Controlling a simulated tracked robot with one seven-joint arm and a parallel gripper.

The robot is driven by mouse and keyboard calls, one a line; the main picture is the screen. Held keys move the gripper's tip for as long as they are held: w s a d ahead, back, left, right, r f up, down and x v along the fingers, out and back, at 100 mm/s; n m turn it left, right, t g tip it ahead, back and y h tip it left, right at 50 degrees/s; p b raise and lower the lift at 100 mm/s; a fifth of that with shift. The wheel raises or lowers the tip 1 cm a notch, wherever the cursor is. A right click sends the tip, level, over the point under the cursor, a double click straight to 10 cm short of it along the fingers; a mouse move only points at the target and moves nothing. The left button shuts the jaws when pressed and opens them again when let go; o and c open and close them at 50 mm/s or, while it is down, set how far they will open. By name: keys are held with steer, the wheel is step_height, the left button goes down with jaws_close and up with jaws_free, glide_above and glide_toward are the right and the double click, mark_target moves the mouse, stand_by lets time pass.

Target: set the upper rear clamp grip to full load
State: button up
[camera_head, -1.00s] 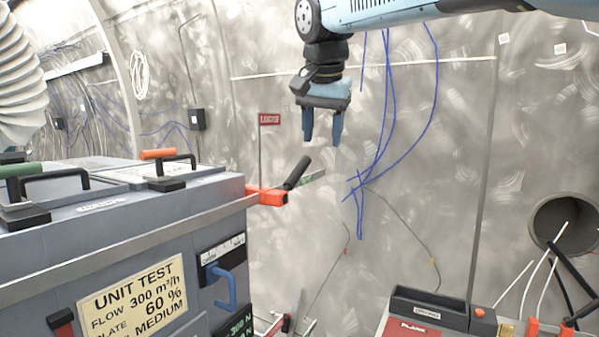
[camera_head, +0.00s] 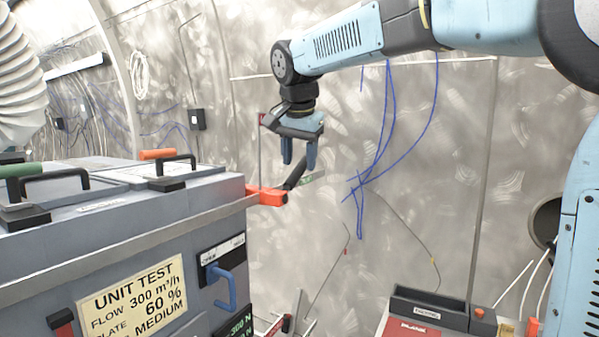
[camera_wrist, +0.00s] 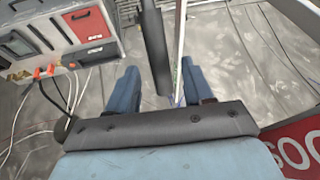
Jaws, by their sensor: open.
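The upper rear clamp has an orange-red body (camera_head: 267,196) at the far right corner of the grey unit. Its black grip (camera_head: 297,173) slants up and to the right from the body. My gripper (camera_head: 299,163) is open, fingers pointing down, at the upper end of the grip; part of the grip is hidden behind the fingers. In the wrist view the black grip (camera_wrist: 155,50) lies in line with the gap between my two open fingers (camera_wrist: 158,82). I cannot tell whether they touch it.
The grey unit (camera_head: 120,240) fills the left, with black lid handles, a blue hook lever (camera_head: 226,285) and a test card (camera_head: 132,300). A red sign (camera_wrist: 295,150) is close by at lower right in the wrist view. A red-and-grey bench (camera_head: 425,322) stands lower right.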

mark_target(300, 165)
steer(key=shift+x, duration=2.05)
jaws_close()
